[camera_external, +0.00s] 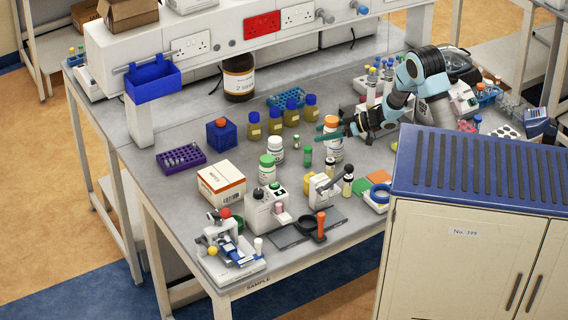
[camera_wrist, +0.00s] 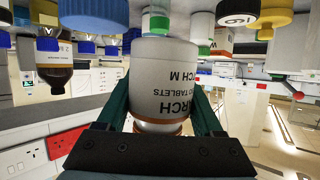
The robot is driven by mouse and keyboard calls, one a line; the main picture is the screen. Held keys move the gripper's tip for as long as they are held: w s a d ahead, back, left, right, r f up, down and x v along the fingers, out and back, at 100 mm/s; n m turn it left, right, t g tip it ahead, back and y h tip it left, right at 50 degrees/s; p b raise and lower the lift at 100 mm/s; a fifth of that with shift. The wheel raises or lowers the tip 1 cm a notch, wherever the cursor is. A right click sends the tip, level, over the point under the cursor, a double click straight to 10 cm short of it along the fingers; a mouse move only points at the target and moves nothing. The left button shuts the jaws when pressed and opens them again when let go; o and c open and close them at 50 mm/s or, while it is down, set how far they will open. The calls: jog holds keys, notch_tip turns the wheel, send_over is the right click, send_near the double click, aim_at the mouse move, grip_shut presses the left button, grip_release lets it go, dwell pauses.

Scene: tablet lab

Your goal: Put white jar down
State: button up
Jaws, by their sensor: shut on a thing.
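A white jar with an orange lid and black print (camera_external: 335,153) is held in my gripper (camera_external: 335,131). In the external view it is upright over the middle of the bench, and I cannot tell whether its base touches the bench top. In the wrist view, which is upside down, the white jar (camera_wrist: 165,70) fills the space between the two green fingers of my gripper (camera_wrist: 160,105). The fingers are shut on it from both sides, close to the orange lid. The lid is partly hidden by the gripper body.
A white-capped jar (camera_external: 275,151) and a green-capped jar (camera_external: 267,173) stand to the left. A small green vial (camera_external: 308,156) stands close to the held jar. Several amber bottles with blue caps (camera_external: 275,122) stand behind. A blue-topped cabinet (camera_external: 460,225) stands at the front right.

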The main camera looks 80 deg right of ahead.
jog(key=w+a+r+b, duration=0.1)
jog(key=w+a+r, duration=0.1)
jog(key=w, duration=0.6)
jog(key=w+a+r, duration=0.1)
jog(key=w+a, duration=0.1)
jog(key=w, duration=0.6)
jog(key=w+a+r+h+b, duration=0.1)
jog(key=w+a+r, duration=0.2)
jog(key=w+a, duration=0.4)
jog(key=w+a+r, duration=0.3)
jog(key=w+a, duration=0.4)
jog(key=w, duration=0.1)
send_over(219, 168)
jog(key=shift+m, duration=0.3)
notch_tip(219, 168, down, 6)
jog(key=shift+w+r, duration=0.1)
jog(key=shift+r, duration=0.15)
jog(key=shift+f+p, duration=0.8)
jog(key=shift+f, duration=1.6)
jog(key=shift+f, duration=0.1)
jog(key=o, duration=1.4)
jog(key=shift+o, duration=0.2)
